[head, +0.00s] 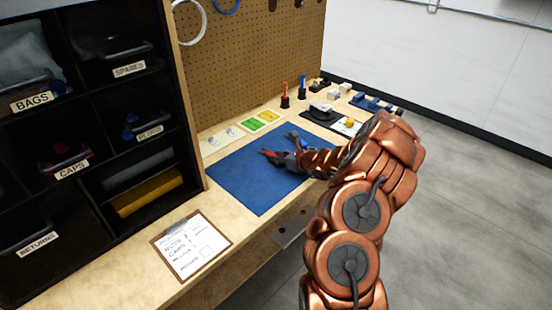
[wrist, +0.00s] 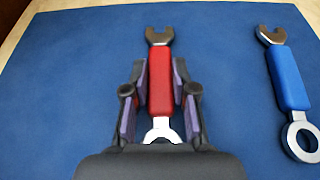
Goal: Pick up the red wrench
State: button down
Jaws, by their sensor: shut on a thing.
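The red wrench (wrist: 160,80) lies between the fingers of my gripper (wrist: 158,105) in the wrist view, its open jaw pointing away and its ring end nearest the palm. My gripper is shut on its red handle, with purple pads on both sides. I cannot tell whether the wrench is on the mat or just above it. In the head view the red wrench (head: 268,153) shows as a small red patch beside my gripper (head: 276,157). A blue wrench (wrist: 287,77) lies on the blue mat (wrist: 70,80), to the right and apart from my gripper.
The blue mat covers part of the wooden bench, with a clipboard (head: 190,245) at its front left. A dark shelf of labelled bins (head: 85,130) stands at left, and a pegboard (head: 260,60) behind. Green and yellow cards (head: 260,120) and several small parts sit along the back.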

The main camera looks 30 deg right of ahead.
jog(key=shift+r, duration=0.15)
jog(key=shift+r, duration=0.55)
notch_tip(320, 180, up, 2)
jog(key=shift+b, duration=0.35)
jog(key=shift+s+d+r, duration=0.15)
jog(key=shift+s+d, duration=0.25)
jog(key=shift+s, duration=0.1)
jog(key=s+d, duration=0.2)
jog(key=s, duration=0.2)
jog(key=s+d+r, duration=0.1)
jog(key=s+d, duration=0.2)
jog(key=s, duration=0.1)
jog(key=s+d+b, duration=0.1)
jog(key=s+d, duration=0.1)
jog(key=s, duration=0.2)
jog(key=shift+s+d+r, duration=0.15)
jog(key=shift+s+d, duration=0.05)
jog(key=shift+s, duration=0.2)
